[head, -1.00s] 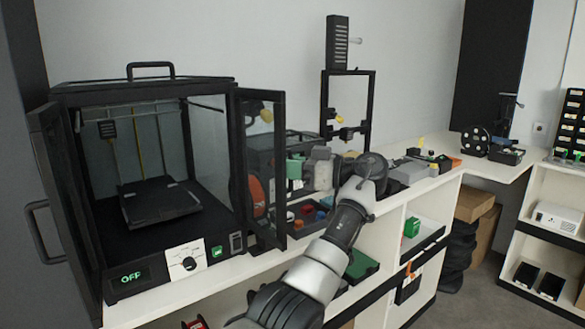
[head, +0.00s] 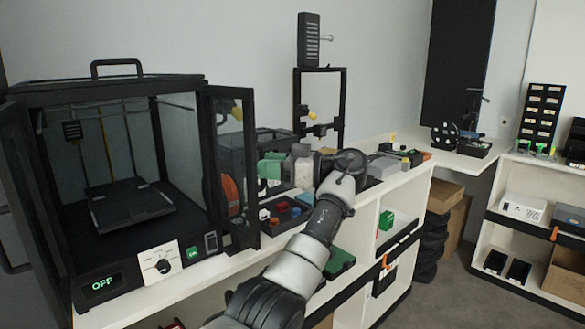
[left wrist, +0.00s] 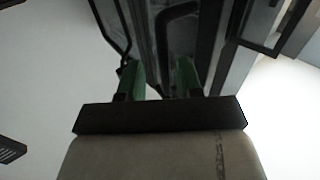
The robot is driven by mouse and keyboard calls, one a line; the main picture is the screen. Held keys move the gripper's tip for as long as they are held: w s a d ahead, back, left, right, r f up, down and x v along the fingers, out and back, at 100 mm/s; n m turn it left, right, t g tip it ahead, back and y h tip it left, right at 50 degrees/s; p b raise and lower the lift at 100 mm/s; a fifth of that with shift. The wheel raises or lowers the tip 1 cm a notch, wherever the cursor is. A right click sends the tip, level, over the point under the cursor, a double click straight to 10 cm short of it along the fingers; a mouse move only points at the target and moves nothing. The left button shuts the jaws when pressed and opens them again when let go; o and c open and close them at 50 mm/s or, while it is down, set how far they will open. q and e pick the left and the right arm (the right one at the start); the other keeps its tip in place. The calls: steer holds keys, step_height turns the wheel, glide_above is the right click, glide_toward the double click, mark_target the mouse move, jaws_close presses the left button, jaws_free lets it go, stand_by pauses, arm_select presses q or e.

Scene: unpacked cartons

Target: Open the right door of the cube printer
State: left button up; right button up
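The cube printer (head: 135,85) stands at the left of the head view, a black-framed box with an "OFF" display. Its right door (head: 250,170), a dark frame with a clear pane, stands swung out from the front. Its left door (head: 38,200) also stands open. My left gripper (head: 270,168) is just right of the right door, its green fingers pointing left toward it. In the left wrist view its fingers (left wrist: 158,80) are apart, with a dark curved handle (left wrist: 180,12) beyond them. No grip on the door shows. My right gripper is not in view.
An orange spool (head: 231,194) shows through the door pane. A bin of coloured parts (head: 284,212) and a tall black frame (head: 342,105) stand on the white counter (head: 190,275). Shelves (head: 525,235) stand at the right, with clear floor before them.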

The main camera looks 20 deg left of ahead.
arm_select(q)
steer(key=v, duration=0.9)
